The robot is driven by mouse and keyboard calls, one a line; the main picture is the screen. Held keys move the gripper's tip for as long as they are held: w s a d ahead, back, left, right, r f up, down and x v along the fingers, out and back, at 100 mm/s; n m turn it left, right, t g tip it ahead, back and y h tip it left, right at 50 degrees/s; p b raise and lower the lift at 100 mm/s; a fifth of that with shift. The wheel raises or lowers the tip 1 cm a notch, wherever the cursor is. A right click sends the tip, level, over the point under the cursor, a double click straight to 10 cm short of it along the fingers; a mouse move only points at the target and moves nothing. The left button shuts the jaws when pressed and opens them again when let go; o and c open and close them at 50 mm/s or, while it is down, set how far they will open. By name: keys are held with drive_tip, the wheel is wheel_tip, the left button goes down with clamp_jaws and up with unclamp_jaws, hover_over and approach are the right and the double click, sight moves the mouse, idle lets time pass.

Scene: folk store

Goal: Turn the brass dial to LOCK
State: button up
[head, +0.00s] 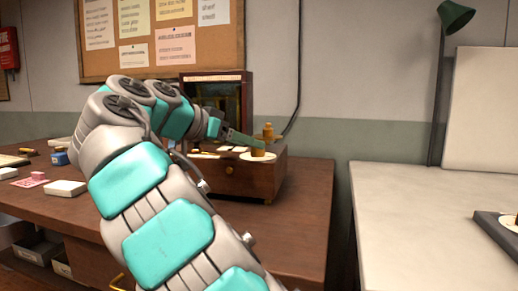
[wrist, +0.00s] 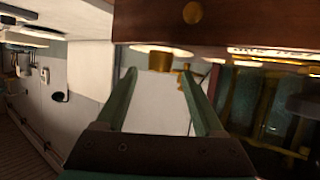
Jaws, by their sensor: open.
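The brass dial (head: 258,152) stands on a round white plate (head: 271,157) on top of the dark wooden box (head: 250,182). My gripper (head: 256,143) reaches in from the left, its fingers at the dial in the head view. In the wrist view the green fingers of my gripper (wrist: 160,74) are spread apart, with the brass dial (wrist: 160,60) between and just beyond their tips. I cannot tell whether either finger touches it. A LOCK mark cannot be read in either view.
A second brass piece (head: 268,131) stands behind the dial. A glass-fronted cabinet (head: 222,97) rises at the back of the box. Small items, including a white block (head: 64,188), lie on the brown desk (head: 312,185). A pale table (head: 425,200) stands at right.

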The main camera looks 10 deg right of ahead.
sight(258, 150)
drive_tip(key=shift+x, duration=2.1)
clamp_jaws()
